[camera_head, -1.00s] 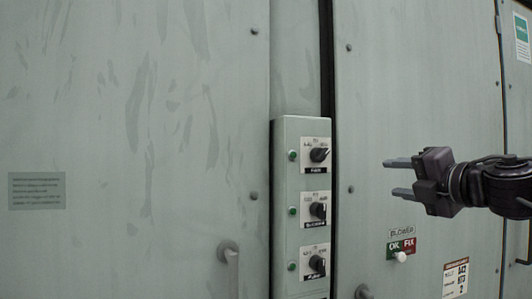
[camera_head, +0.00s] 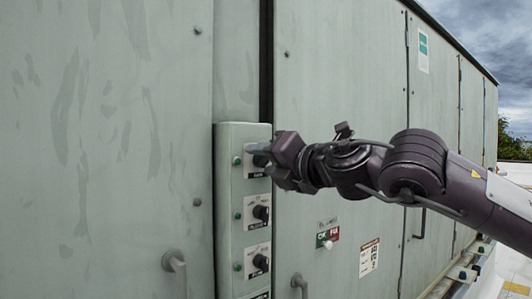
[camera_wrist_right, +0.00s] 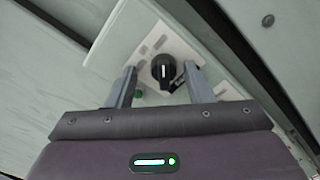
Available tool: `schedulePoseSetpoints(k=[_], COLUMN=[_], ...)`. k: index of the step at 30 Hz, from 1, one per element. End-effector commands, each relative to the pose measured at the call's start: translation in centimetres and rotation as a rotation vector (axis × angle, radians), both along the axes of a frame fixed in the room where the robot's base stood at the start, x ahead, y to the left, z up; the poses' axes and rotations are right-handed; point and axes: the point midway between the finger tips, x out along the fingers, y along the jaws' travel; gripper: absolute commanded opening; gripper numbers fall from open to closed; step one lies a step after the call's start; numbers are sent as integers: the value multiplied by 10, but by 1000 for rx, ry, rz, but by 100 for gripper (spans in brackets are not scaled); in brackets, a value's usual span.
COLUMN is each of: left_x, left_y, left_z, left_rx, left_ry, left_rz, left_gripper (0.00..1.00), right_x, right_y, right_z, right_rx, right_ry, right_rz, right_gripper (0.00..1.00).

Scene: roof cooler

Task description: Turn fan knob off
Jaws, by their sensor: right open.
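The control box (camera_head: 228,222) is a pale green upright panel with black rotary knobs in a column, each with a green light at its left. My right gripper (camera_head: 268,157) is at the top knob and hides most of it in the head view. In the right wrist view the black knob (camera_wrist_right: 163,68) with a white mark shows between the two open fingers of my right gripper (camera_wrist_right: 160,85). I cannot tell whether the fingers touch it. The middle knob (camera_head: 261,213) and a lower knob (camera_head: 261,262) are uncovered. Label text is too small to read. My left gripper is not in view.
Large grey-green cabinet doors (camera_head: 345,120) stand on both sides of the box. A door handle (camera_head: 176,268) sticks out at the lower left, another (camera_head: 300,284) at lower right. Open roof shows at far right.

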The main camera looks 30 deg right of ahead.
Motion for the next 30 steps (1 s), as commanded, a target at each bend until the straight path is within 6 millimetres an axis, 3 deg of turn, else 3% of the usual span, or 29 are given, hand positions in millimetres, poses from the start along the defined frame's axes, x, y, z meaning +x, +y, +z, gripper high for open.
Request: schedulePoseSetpoints(k=[8, 19, 30], left_x=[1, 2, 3], left_y=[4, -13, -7], left_z=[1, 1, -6], left_rx=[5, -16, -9], left_ry=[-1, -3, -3], left_rz=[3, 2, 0], left_gripper=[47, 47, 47], right_x=[2, 2, 2], right_y=[0, 0, -1], right_z=[0, 0, -1], right_rx=[1, 1, -79], right_ry=[-1, -1, -8], right_rz=[-1, -1, -3], right_gripper=[47, 3, 3])
